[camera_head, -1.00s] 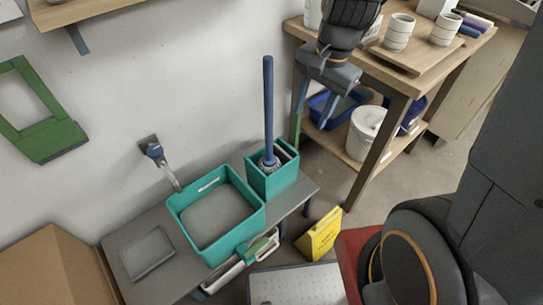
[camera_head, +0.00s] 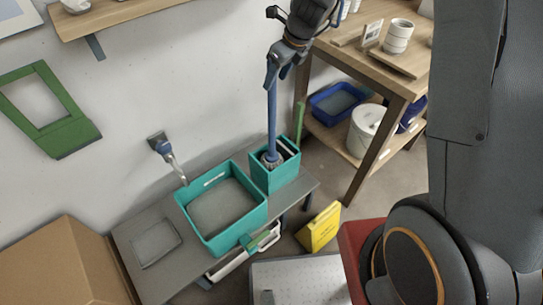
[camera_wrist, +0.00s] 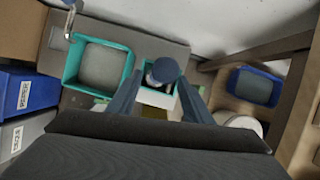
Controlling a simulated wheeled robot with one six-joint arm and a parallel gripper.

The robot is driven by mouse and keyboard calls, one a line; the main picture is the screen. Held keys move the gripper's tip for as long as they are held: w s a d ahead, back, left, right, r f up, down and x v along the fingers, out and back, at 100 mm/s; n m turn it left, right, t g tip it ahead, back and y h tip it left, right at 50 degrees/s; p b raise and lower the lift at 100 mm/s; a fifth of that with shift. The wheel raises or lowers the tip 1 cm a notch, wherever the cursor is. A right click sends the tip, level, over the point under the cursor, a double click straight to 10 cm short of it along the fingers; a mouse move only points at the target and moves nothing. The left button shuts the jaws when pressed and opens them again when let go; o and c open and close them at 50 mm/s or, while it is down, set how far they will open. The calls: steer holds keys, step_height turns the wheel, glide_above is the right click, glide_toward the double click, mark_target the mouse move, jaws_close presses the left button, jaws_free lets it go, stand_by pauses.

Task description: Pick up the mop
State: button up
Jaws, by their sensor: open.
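The mop has a blue handle (camera_head: 271,125) and stands upright with its grey head in a teal square box (camera_head: 275,180) on the grey bench. My gripper (camera_head: 277,80) is at the top of the handle, pointing down, its fingers open. In the wrist view, the round blue handle end (camera_wrist: 165,70) shows between the two open fingers of my gripper (camera_wrist: 160,84), nearly end-on. I cannot tell whether either finger touches it. The gripper hides the handle's top in the head view.
A larger teal basin (camera_head: 222,212) stands left of the box on the bench (camera_head: 150,213). A wooden shelf table (camera_head: 360,62) with cups and a white bucket (camera_head: 368,130) stands right. A yellow sign (camera_head: 319,228) is on the floor.

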steer(key=x, duration=0.5)
steer(key=shift+w, duration=0.1)
jaws_close()
